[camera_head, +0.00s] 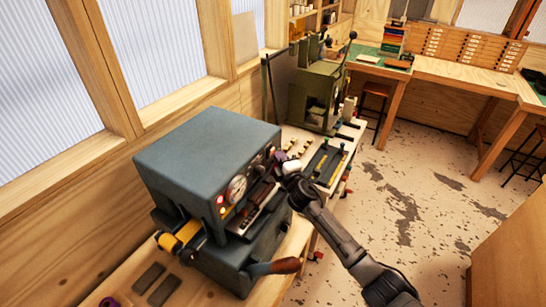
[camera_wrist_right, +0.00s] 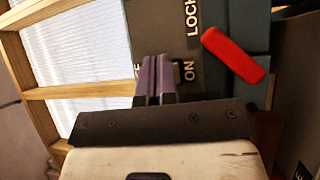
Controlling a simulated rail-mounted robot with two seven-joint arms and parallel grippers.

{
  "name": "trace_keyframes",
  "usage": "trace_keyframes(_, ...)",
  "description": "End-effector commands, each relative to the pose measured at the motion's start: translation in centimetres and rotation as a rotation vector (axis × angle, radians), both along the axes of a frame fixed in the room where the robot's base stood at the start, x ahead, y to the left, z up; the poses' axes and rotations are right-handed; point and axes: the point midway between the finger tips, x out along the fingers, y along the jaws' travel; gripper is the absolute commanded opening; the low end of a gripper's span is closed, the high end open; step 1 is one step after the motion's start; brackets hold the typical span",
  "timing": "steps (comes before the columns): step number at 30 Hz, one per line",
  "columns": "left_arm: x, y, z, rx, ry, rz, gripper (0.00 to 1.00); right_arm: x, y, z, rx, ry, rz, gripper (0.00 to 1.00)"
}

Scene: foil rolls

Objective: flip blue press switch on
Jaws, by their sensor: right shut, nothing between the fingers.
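The blue-grey press (camera_head: 205,150) stands on the bench, with a round gauge (camera_head: 236,189) and small coloured buttons on its front. My right gripper (camera_head: 279,157) is at the right end of this front panel. In the right wrist view its two purple fingers (camera_wrist_right: 157,65) are together and empty. They point at a dark panel (camera_wrist_right: 212,72) between a partly covered label, of which an F shows, and the word ON. I cannot make out a blue switch; the fingers may hide it. Whether they touch the panel cannot be told. My left gripper is not in view.
A red lever (camera_wrist_right: 234,56) sits right of the fingers, close to the word LOCK. A wooden-handled lever (camera_head: 274,267) sticks out low on the press. A green machine (camera_head: 318,92) and a tool tray (camera_head: 327,163) are behind. The floor at right is open.

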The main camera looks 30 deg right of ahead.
Motion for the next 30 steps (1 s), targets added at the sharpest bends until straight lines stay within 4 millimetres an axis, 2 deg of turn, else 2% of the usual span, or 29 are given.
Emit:
trace_keyframes(12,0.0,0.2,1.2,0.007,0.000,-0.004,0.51,-1.2,-0.6,0.7,-0.001,0.000,-0.001,0.00)
trace_keyframes(23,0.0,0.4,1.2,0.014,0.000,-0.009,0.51,-1.4,-0.7,0.6,0.000,0.000,0.000,0.00)
trace_keyframes(30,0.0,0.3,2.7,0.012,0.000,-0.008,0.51,-2.7,-1.3,1.5,0.000,0.001,0.000,0.00)
